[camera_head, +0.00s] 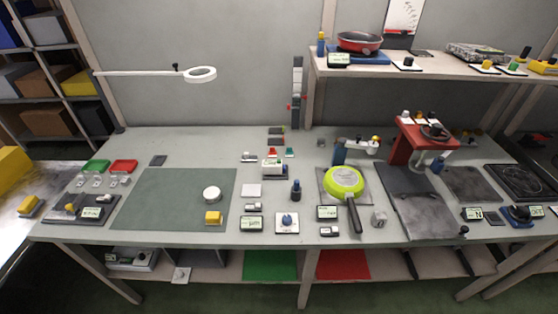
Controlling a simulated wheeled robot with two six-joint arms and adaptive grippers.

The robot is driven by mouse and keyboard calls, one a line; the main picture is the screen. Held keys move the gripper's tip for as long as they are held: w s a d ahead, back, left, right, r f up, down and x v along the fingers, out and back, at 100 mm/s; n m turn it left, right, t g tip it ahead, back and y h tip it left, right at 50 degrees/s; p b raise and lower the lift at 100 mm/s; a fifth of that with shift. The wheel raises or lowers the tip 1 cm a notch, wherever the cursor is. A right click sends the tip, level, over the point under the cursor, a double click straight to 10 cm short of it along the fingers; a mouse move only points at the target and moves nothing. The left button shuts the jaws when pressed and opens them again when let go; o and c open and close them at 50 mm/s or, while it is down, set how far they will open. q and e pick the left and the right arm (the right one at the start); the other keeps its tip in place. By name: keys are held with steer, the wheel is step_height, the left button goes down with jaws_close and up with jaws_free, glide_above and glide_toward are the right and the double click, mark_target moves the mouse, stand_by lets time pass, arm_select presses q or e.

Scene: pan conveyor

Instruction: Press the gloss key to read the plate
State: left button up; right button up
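No label on the bench is legible, so I cannot tell which key is the gloss key. Candidates include a white plate with a dark blue knob (287,221) at the front middle and a white-topped device with a small screen (273,167) behind it. Several small readout screens stand along the front, one (251,223) left of the knob and one (327,213) right of it. A small pale square plate (251,190) lies flat beside the dark green mat; I cannot tell whether it is the plate meant. Neither gripper is in view.
A lime-green pan (343,179) sits right of centre, its black handle pointing forward. A red stand (423,140) is behind right. A ring lamp (200,74) hangs above.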

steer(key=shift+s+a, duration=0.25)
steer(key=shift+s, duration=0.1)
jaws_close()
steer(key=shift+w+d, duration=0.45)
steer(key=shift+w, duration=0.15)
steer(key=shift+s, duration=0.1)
